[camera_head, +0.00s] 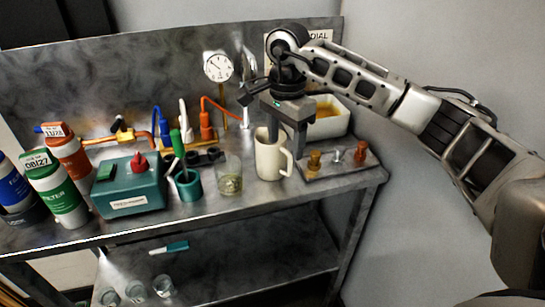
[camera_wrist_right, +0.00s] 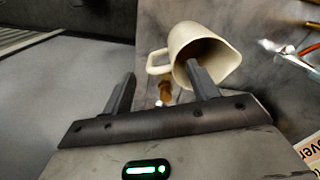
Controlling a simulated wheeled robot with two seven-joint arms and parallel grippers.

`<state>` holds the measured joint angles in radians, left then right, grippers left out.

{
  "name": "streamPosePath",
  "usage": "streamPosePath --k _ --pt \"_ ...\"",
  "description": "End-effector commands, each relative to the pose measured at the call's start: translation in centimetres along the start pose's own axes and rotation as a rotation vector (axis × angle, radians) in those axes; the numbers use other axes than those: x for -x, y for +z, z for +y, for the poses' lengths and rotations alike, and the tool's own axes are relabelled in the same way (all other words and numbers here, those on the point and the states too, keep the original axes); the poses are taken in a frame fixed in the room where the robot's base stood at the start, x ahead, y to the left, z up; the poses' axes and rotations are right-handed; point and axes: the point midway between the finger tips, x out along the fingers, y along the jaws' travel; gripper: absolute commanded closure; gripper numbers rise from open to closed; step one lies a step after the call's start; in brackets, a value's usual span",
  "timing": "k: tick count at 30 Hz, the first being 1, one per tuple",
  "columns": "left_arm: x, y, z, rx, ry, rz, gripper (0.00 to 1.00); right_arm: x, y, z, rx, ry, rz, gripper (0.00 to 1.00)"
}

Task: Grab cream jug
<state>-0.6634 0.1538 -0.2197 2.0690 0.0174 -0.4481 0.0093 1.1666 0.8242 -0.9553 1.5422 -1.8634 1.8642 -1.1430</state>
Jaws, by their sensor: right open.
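The cream jug (camera_head: 268,158) stands upright on the metal bench, with its handle to the right in the head view. My right gripper (camera_head: 286,139) is open and points down over it. In the right wrist view the jug (camera_wrist_right: 213,48) shows its open mouth, and one finger of the right gripper (camera_wrist_right: 158,84) overlaps the jug's opening while the other is out past the handle side. I cannot tell whether either finger touches the jug. My left gripper is not in view.
A glass (camera_head: 229,175) stands close left of the jug. A small fitting board (camera_head: 337,161) is to its right and a white tray (camera_head: 329,118) behind. A teal box (camera_head: 130,187), canisters (camera_head: 55,190) and a gauge (camera_head: 218,67) are further left.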

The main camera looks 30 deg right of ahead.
Motion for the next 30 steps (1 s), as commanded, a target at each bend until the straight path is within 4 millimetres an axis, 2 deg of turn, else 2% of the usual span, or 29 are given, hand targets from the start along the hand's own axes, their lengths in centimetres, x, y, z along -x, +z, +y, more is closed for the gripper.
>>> streamPosePath --k 8,16,25,26,30 --pt "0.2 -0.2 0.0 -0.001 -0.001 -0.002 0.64 -2.2 -0.1 0.1 -0.001 0.002 -0.001 0.41" --pt "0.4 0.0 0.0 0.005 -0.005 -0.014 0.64 -6.0 -0.2 0.3 0.0 0.001 -0.001 0.41" --pt "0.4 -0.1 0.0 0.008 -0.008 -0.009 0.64 -6.7 -0.3 0.2 0.0 -0.001 -0.001 0.41" --pt "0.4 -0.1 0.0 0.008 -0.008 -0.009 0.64 -6.7 -0.2 0.2 0.0 -0.001 -0.001 0.43" --pt "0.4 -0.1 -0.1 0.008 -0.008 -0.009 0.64 -6.6 -0.2 0.2 0.0 -0.001 -0.001 0.82"
